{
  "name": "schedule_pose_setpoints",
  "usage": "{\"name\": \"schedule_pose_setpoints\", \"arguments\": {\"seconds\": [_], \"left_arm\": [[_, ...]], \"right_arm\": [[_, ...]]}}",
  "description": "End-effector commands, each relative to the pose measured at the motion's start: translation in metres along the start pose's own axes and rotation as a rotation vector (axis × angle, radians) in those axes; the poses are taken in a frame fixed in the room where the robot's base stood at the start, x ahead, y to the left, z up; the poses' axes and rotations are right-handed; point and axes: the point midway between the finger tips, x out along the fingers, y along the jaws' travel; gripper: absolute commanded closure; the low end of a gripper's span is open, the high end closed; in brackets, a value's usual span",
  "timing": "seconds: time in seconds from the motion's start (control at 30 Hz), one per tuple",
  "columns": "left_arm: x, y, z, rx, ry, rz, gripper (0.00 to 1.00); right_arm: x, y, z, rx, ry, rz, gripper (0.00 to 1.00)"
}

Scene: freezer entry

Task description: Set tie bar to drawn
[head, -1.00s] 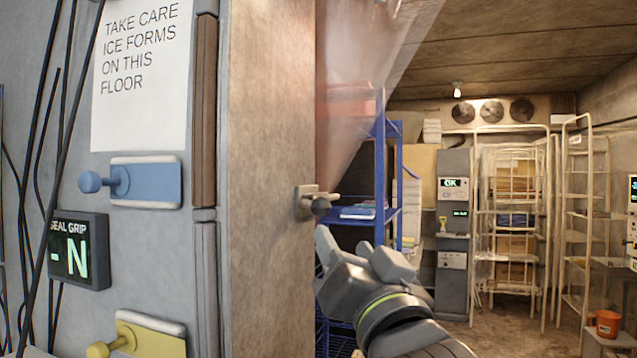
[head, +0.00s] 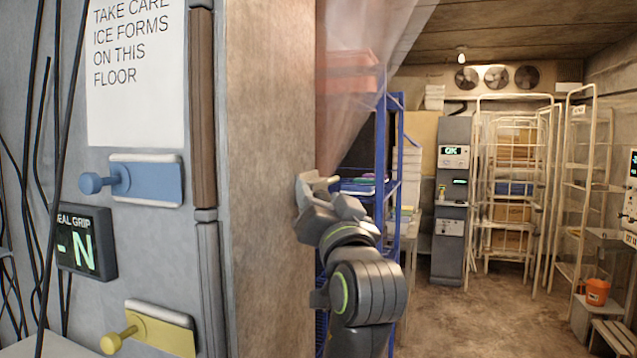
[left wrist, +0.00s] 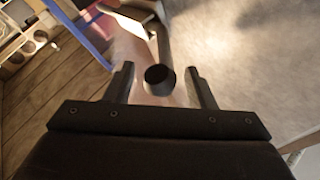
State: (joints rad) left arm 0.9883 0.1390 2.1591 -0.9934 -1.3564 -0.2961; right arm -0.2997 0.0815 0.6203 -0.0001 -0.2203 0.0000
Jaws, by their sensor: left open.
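A pale metal fitting (head: 319,182) is mounted on the inner edge of the wall by the doorway; nothing labels it as the tie bar. My left gripper (head: 326,200) is at this fitting in the head view and covers most of it. In the left wrist view, a dark round knob (left wrist: 158,78) on a dark stem lies between the two fingers of the open left gripper (left wrist: 161,84), with a visible gap on either side. A pale plate (left wrist: 122,24) shows behind it. My right gripper is in neither view.
On the grey panel at left are a blue knob and plate (head: 146,183), a yellow knob and plate (head: 160,328) and a seal grip display (head: 86,243) reading "- N". A clear strip curtain (head: 360,60) hangs before blue shelving (head: 392,160). Floor (head: 450,315) beyond is open.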

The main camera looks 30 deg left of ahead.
Motion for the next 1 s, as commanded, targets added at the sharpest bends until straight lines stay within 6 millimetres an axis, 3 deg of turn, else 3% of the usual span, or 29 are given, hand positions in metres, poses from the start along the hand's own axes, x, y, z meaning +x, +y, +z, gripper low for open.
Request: {"name": "schedule_pose_setpoints", "arguments": {"seconds": [0.2, 0.57, 0.93, 1.0], "left_arm": [[0.019, -0.001, -0.001, 0.001, 0.000, 0.000, 0.50], [0.022, 0.000, 0.000, 0.000, -0.001, 0.001, 0.50], [0.022, 0.000, 0.000, 0.000, 0.000, 0.001, 0.97], [0.022, 0.000, 0.000, 0.000, 0.000, 0.001, 1.00]], "right_arm": [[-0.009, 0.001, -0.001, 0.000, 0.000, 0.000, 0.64], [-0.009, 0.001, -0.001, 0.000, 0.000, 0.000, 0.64], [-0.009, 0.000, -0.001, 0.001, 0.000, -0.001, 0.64], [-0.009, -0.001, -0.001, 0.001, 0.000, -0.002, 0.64]]}}
